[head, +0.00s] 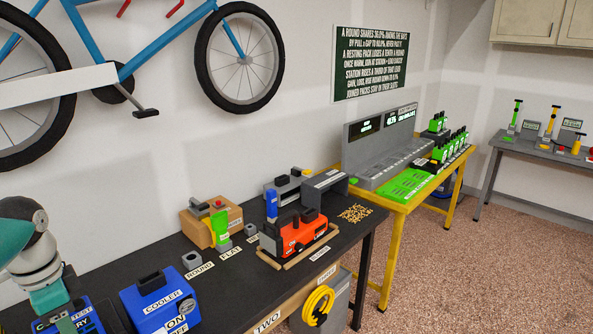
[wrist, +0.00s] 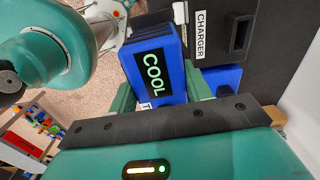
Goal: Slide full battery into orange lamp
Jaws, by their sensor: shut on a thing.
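My gripper (wrist: 158,90) is shut on a blue battery (wrist: 170,62) with a dark display reading COOL in green letters. The green fingers sit on either side of it. In the head view my gripper (head: 63,318) is at the lower left, low over blue things, and the battery is hard to make out there. No charge level is readable on the held battery.
A blue cooler (head: 165,300) marked ON and OFF stands just right of my gripper. A charger (wrist: 240,30) is beside the battery. A cardboard-coloured box (head: 205,222) with a green item and a small upright blue piece (head: 271,204) stand near the orange device.

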